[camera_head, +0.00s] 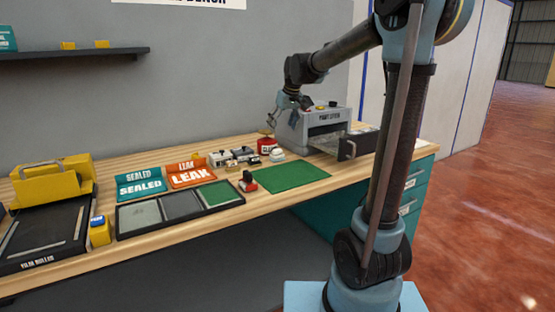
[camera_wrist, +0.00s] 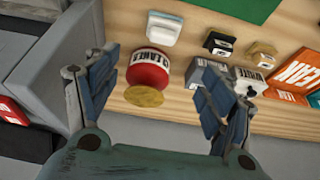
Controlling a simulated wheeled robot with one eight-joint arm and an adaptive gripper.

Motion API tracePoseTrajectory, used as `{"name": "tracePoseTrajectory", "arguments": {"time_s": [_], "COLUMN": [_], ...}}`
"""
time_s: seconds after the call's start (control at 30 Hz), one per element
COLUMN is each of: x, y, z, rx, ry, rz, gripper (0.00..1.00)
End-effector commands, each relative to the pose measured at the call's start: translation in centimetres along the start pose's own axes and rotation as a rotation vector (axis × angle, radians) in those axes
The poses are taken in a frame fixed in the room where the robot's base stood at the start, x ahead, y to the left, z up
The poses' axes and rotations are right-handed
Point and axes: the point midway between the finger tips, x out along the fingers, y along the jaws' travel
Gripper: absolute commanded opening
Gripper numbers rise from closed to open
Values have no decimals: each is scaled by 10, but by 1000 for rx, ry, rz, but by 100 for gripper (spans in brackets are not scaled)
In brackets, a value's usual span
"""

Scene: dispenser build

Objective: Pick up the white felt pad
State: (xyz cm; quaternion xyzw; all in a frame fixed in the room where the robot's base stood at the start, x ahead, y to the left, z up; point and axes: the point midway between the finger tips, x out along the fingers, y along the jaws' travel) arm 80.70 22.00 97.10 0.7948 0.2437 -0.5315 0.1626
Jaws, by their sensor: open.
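A small white block (camera_head: 277,154) with rounded edges lies on the wooden bench, just in front of a red round container. In the wrist view the white block (camera_wrist: 164,28) is at the top, beyond my fingertips; it is the likeliest white felt pad, though its material is unclear. The red container (camera_wrist: 148,68) with a white label lies between my fingers in that view, with a yellowish disc (camera_wrist: 145,96) beside it. My gripper (camera_head: 273,119) is open and empty above the bench, and its two blue fingers (camera_wrist: 160,92) are spread wide around the red container's outline.
A grey machine (camera_head: 301,130) with an extended tray stands right of the block. A green mat (camera_head: 290,177) lies in front. Small boxes (camera_head: 219,158) and an orange leak sign (camera_head: 190,175) stand left. A red and black stamp (camera_head: 248,183) sits by the mat's left edge.

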Motion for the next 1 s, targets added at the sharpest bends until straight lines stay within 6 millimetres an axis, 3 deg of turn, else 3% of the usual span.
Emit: {"name": "tracePoseTrajectory", "arguments": {"time_s": [0.4,0.67,1.0], "x": [69,84,124], "y": [0,0,-1], "z": [1,2,11], "rx": [-1,0,0], "ry": [0,0,0], "rz": [0,0,0], "gripper": [75,75,75]}}
